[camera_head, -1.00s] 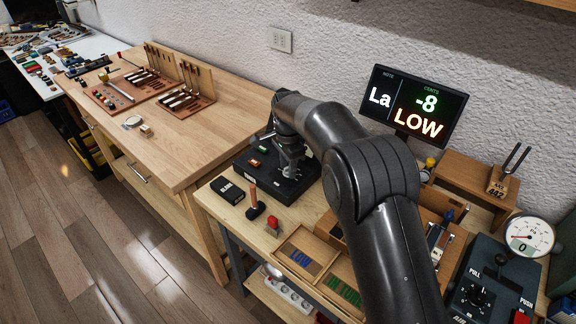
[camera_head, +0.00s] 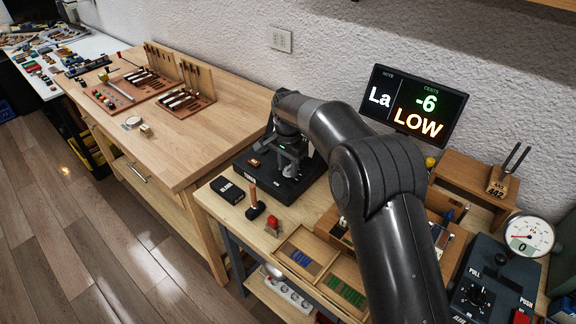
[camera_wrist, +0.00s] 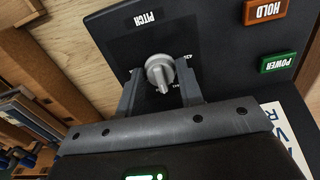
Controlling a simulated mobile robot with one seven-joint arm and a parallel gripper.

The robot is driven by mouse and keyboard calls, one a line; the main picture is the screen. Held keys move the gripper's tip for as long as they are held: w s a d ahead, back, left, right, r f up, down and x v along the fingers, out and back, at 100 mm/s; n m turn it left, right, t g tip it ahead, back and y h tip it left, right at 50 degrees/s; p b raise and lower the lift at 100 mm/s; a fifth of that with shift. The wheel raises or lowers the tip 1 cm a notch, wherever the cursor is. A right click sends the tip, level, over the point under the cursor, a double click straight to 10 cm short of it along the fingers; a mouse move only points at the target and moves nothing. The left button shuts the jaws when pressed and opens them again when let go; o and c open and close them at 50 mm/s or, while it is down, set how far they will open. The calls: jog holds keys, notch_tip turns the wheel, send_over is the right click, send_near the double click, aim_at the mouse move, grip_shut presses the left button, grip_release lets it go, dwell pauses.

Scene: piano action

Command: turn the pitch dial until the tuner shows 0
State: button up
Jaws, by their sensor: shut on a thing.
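The tuner screen (camera_head: 414,104) on the wall side reads "La", -6 cents and "LOW". In the wrist view the pitch dial (camera_wrist: 160,72) is a light grey knob with a raised grip, on a dark panel under the label "PITCH". My gripper (camera_wrist: 161,88) has one finger on each side of the dial and is shut on it. In the head view my gripper (camera_head: 290,160) is down at the black tuner box (camera_head: 268,184); my arm partly covers the box, and the dial cannot be made out there.
An orange HOLD button (camera_wrist: 264,10) and a green POWER button (camera_wrist: 278,62) sit right of the dial. A wooden-handled tool (camera_head: 254,200), a red-topped piece (camera_head: 272,222) and a tray (camera_head: 318,280) stand in front of the box. A gauge (camera_head: 528,234) is at right.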

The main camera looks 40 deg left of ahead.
aim_at(289, 167)
jog(key=n, duration=0.6)
jog(key=shift+d+n, duration=0.1)
jog(key=shift+n, duration=0.2)
jog(key=n, duration=0.5)
jog(key=shift+w, duration=0.1)
jog(key=shift+n, duration=0.4)
jog(key=o, duration=0.9)
jog(key=shift+o, duration=0.2)
jog(key=shift+r, duration=0.1)
notch_tip(289, 167, up, 11)
